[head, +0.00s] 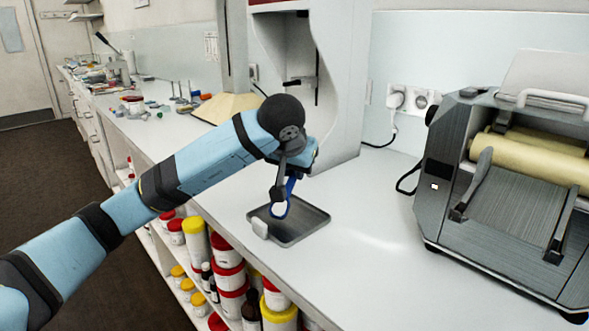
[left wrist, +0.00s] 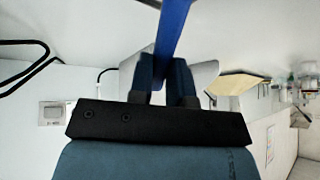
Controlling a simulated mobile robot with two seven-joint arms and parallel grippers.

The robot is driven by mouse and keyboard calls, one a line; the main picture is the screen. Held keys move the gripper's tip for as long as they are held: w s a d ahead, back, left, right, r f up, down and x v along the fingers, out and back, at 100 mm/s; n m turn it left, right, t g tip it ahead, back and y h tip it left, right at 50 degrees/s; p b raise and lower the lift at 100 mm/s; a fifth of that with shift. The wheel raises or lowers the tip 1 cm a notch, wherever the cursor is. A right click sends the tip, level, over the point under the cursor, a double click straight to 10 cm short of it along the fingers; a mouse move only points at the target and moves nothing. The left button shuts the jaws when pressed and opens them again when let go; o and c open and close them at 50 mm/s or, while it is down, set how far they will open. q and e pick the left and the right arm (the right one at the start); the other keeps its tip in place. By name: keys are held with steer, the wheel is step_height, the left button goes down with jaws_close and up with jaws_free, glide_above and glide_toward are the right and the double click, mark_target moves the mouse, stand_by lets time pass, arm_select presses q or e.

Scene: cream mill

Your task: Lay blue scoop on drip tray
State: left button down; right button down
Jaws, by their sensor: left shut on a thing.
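The blue scoop (head: 290,189) hangs from my left gripper (head: 287,178), whose jaws are shut on it. A rounded blue loop shows at its lower end, just above the drip tray (head: 318,222). The drip tray is a shallow grey rectangular tray on the white counter. I cannot tell whether the scoop touches it. In the left wrist view, the scoop's flat blue bar (left wrist: 173,28) runs up from between the dark fingers of the left gripper (left wrist: 167,75). My right gripper is out of view.
A small white block (head: 260,228) sits at the tray's left edge. A tall white machine (head: 345,90) stands behind the tray. A grey roller machine (head: 500,200) stands at the right. Tubs and bottles (head: 228,270) fill shelves below. The counter right of the tray is clear.

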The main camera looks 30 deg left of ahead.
arm_select(q)
steer(key=shift+f, duration=0.1)
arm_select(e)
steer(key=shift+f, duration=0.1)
arm_select(q)
steer(key=c, duration=1.1)
jaws_free()
steer(key=shift+f, duration=0.1)
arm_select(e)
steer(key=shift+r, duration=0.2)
arm_select(q)
steer(key=shift+r, duration=0.2)
steer(key=shift+s+r, duration=0.15)
steer(key=shift+r, duration=0.2)
steer(key=p+v, duration=0.3)
steer(key=v, duration=0.8)
steer(key=shift+s+d, duration=0.1)
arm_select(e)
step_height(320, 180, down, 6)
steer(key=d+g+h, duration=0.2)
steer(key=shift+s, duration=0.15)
